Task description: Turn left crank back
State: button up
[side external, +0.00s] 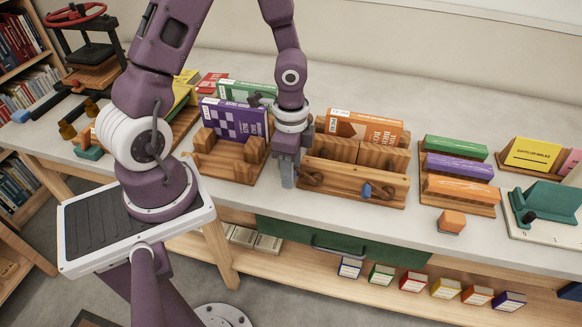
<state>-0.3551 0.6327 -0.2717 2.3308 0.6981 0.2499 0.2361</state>
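A wooden book press (345,190) stands on the table with an orange book (362,126) upright in it. Its front board carries two dark cranks: the left crank (313,178) near the board's left end, and the right crank (384,193) with a blue knob (367,190). My gripper (287,181) points down at the press's left end, just left of the left crank. Whether it touches the crank cannot be told. The fingertips are small and seen edge-on, so their opening is unclear.
Left of my gripper, a wooden holder (226,165) carries a purple checkered book (236,118). A rack of coloured bars (458,167) and an orange block (451,221) are to the right. A teal stand (545,202) is farther right. Bare table (330,211) lies in front of the press.

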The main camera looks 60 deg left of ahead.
jog(key=shift+d, duration=0.1)
jog(key=c, duration=0.7)
jog(key=shift+s, duration=0.15)
grip_shut()
